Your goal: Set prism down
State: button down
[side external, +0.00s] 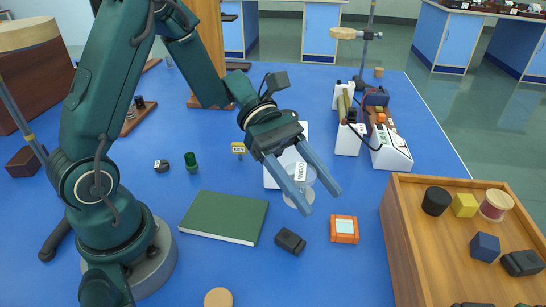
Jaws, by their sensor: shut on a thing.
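My gripper (320,202) points down and to the right over the middle of the blue bench, its two long blue fingers shut on the prism (301,172). The prism is a clear piece with a white label reading "CROWN", showing between the fingers. Its outline is hard to tell against what lies behind it. A pale, see-through round shape (291,201) shows behind and below the fingers, partly hidden by them. I cannot tell whether the prism touches anything beneath it.
A green book (224,217), a small black block (290,241) and an orange-framed square (344,229) lie in front. A wooden tray (398,230) with several small blocks stands at right. White apparatus (391,150) stands behind. Bare blue bench shows between them.

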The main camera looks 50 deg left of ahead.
jog(key=s+d+f, duration=0.1)
jog(key=d+f, duration=0.1)
jog(key=d, duration=0.1)
jog(key=s+d+f, duration=0.1)
jog(key=d+f, duration=0.1)
jog(key=d, duration=0.2)
jog(key=s+d+f, duration=0.1)
jog(key=d+f, duration=0.1)
jog(key=d, duration=0.1)
jog(key=shift+s+d+f, duration=0.2)
jog(key=shift+f, duration=2.1)
jog(key=shift+f, duration=0.15)
jog(key=shift+c, duration=1)
grip_release()
